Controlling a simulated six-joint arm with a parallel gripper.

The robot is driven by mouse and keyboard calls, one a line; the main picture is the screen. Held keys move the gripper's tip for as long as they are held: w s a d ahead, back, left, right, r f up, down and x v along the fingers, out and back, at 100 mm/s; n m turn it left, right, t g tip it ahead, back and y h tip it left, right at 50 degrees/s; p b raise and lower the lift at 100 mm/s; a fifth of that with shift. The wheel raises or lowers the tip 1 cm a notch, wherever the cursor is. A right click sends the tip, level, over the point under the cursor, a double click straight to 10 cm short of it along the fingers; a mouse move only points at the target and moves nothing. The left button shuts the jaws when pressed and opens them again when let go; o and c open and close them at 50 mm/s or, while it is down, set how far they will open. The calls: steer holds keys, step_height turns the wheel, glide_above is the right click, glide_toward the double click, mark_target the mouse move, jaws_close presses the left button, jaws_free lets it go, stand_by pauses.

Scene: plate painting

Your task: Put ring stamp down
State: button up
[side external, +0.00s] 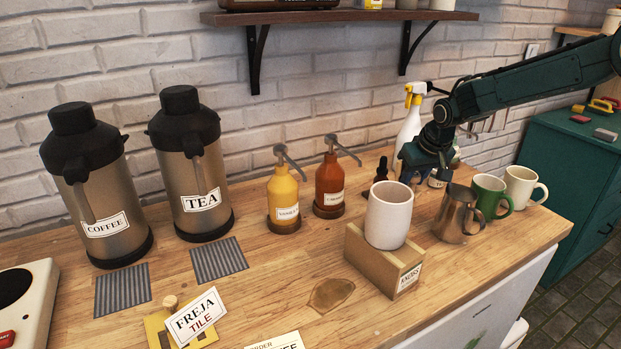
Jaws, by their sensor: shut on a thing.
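My gripper (427,160) is at the right rear of the wooden counter, low behind the white mug and the steel pitcher. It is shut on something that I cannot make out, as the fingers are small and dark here. I cannot pick out a ring stamp for certain. A white mug (388,215) stands on a wooden block (372,262) in front of my gripper.
A steel pitcher (456,214), a green mug (490,195) and a cream mug (523,187) stand close at right. A white spray bottle (408,128) is behind my gripper. Pump bottles and the coffee (92,190) and tea (190,165) urns line the wall. A brown stain (331,295) marks the counter.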

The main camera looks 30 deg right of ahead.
mark_target(414, 187)
steer(key=shift+f, duration=2.15)
steer(key=shift+f, duration=0.1)
steer(key=o, duration=1)
steer(key=shift+c, duration=0.2)
steer(key=v, duration=1.2)
steer(key=shift+r, duration=0.25)
